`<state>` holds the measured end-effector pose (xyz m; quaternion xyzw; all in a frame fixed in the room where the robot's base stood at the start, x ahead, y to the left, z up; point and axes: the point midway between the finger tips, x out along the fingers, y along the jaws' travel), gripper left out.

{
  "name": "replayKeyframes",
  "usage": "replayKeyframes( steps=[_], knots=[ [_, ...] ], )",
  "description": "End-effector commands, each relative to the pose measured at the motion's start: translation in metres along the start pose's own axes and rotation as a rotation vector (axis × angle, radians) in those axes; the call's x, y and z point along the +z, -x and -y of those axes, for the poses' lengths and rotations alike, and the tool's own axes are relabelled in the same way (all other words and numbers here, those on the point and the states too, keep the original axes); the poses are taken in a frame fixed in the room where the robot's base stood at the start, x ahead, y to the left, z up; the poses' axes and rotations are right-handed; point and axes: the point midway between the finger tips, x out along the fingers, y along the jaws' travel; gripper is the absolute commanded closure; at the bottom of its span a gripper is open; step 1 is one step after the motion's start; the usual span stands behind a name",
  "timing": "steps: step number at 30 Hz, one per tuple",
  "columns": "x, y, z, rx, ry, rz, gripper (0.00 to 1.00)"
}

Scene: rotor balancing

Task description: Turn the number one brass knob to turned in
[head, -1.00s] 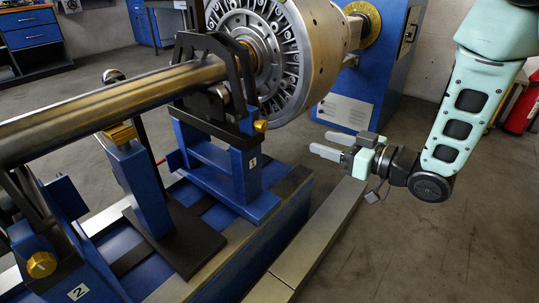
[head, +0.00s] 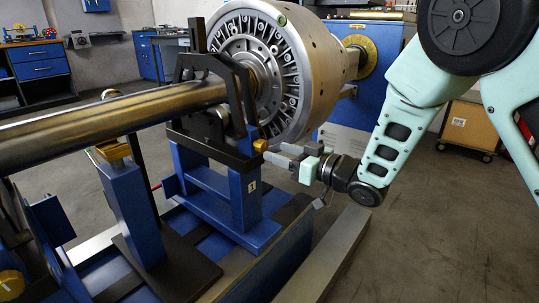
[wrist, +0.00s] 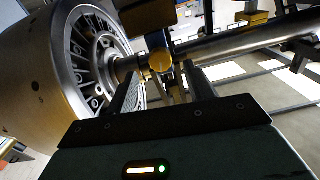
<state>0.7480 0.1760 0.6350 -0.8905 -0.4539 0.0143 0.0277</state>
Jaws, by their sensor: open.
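The number one brass knob (head: 260,145) is on the side of the black bearing head, on the blue pedestal marked 1 (head: 252,187). My gripper (head: 276,154) is open, its fingers pointing left with their tips close beside the knob. In the wrist view the brass knob (wrist: 161,61) appears between and beyond the two finger tips (wrist: 160,74), with a gap on each side. I cannot tell whether any finger touches it. How far the knob is turned is not clear.
The large bladed rotor (head: 310,75) stands just behind my gripper, and its shaft (head: 130,108) runs left through the bearing head. A second brass knob (head: 11,284) is at the lower left. Open floor (head: 430,225) lies to the right.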

Motion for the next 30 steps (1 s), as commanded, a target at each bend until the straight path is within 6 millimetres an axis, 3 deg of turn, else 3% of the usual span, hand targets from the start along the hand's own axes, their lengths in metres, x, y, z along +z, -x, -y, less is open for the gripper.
replayKeyframes(
  steps=[7, 19, 20, 24, 30],
  knots=[
    [0.001, -0.033, 0.001, -0.002, 0.001, -0.001, 0.48],
    [0.0, -0.04, 0.0, 0.001, 0.0, 0.0, 0.48],
    [0.0, -0.04, 0.0, 0.0, 0.0, 0.0, 0.53],
    [0.0, -0.04, 0.0, 0.0, 0.0, 0.0, 0.92],
    [0.0, -0.04, 0.0, 0.0, 0.004, 0.0, 0.92]
  ],
)
